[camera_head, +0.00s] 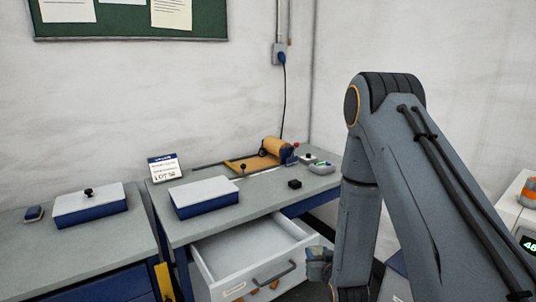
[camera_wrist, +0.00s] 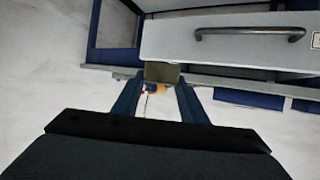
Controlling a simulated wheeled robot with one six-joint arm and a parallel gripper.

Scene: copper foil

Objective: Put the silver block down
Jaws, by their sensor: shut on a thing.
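My gripper (camera_wrist: 158,92) shows its two dark blue fingers in the wrist view, closed on the sides of a small block. The silver block (camera_wrist: 162,72) looks dull olive-grey there and sits between the fingertips. In the head view my gripper (camera_head: 319,268) is low, just right of the open drawer's front, and partly hidden by my arm. The block is hard to make out in that view.
The open drawer (camera_head: 210,262) juts from the workbench (camera_head: 255,205), with its handle (camera_head: 275,273) facing front.

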